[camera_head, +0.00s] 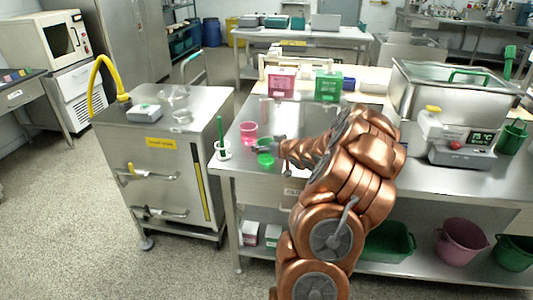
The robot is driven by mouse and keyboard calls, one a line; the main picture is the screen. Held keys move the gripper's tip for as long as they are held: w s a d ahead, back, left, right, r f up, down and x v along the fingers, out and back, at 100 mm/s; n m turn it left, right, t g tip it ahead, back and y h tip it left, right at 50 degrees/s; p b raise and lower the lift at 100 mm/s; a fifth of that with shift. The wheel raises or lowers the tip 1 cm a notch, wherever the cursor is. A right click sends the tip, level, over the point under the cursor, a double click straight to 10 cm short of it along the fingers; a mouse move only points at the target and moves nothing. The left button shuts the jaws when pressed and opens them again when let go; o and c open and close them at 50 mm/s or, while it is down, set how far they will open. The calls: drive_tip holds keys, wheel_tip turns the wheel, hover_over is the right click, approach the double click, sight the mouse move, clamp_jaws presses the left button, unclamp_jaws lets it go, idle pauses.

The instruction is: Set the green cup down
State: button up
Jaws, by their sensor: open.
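The green cup (265,159) is upright at the left end of the steel table (228,178), near its front edge. It appears to stand on the tabletop, though the small size makes its contact hard to judge. My gripper (262,148) reaches in from the right at the cup's upper part. Its jaws are open, with the fingers close around or beside the cup; I cannot tell whether they touch it. Part of the cup's rim is hidden by the gripper.
A pink cup (249,132) stands just behind the green one. A white holder with a green-handled brush (222,149) stands to the left. Pink (281,83) and green (328,85) boxes are farther back. A steel bath (440,90) and scale (462,150) are right.

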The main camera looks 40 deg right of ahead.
drive_tip(key=c, duration=1.4)
drive_tip(key=shift+r, duration=0.15)
drive_tip(key=shift+s+a+r+b, duration=0.7)
drive_tip(key=shift+s+a, duration=0.8)
drive_tip(key=shift+a, duration=0.65)
drive_tip(key=shift+s+a+r+b, duration=0.55)
drive_tip(key=shift+s+a+r, duration=0.35)
drive_tip(key=shift+s+a, duration=1)
drive_tip(key=shift+s+a+r+b, duration=0.7)
drive_tip(key=shift+s+a, duration=0.45)
drive_tip(key=shift+a, duration=1.3)
drive_tip(key=shift+a+r, duration=0.1)
